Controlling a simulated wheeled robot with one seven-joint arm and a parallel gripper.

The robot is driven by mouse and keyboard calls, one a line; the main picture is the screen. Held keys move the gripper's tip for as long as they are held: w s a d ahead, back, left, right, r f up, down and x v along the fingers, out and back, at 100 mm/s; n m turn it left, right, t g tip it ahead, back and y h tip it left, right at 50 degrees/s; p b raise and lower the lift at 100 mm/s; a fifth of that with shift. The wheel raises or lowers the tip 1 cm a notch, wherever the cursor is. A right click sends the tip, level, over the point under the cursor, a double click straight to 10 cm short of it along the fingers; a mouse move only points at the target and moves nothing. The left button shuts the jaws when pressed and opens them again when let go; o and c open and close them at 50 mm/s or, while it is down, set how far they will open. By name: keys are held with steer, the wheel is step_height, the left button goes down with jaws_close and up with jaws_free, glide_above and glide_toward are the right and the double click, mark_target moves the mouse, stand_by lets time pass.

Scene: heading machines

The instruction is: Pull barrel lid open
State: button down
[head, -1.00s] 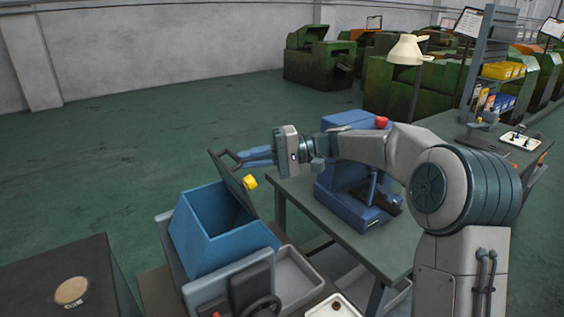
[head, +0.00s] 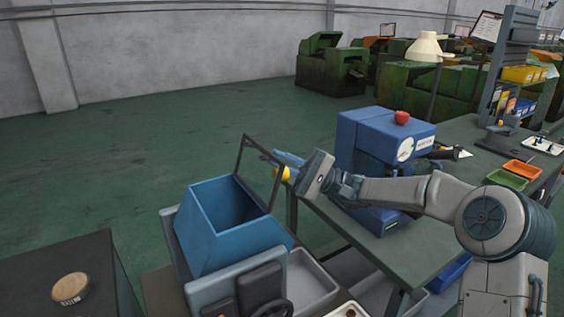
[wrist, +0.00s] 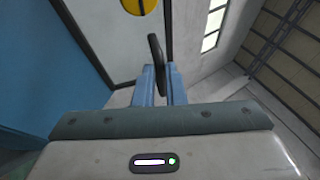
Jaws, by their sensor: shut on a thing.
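The blue barrel (head: 208,232) stands at the centre with its mouth uncovered. Its dark-rimmed lid (head: 278,190) stands raised at the barrel's right side, with a round yellow part on its outer side. The lid's rim also shows in the wrist view (wrist: 82,38), beside the yellow part (wrist: 140,5). My gripper (head: 279,156) is at the lid's upper edge, to the right of the barrel. In the wrist view, its blue fingers (wrist: 161,84) are shut on the lid's dark handle (wrist: 156,55). Where the fingers touch the handle is partly hidden.
A green-grey workbench (head: 395,245) with a blue machine (head: 360,135) stands close to the right, under my arm. A dark cabinet (head: 95,255) with a round wooden disc is at the lower left. Open floor lies behind.

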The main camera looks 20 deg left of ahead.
steer(key=shift+f, duration=0.1)
stand_by(0.3)
steer(key=c, duration=1.5)
jaws_free()
steer(key=shift+d, duration=0.1)
steer(key=b+v, duration=0.2)
steer(key=v, duration=1.1)
steer(key=shift+w+d+f, duration=0.1)
steer(key=shift+d+f, duration=0.1)
steer(key=shift+d, duration=0.1)
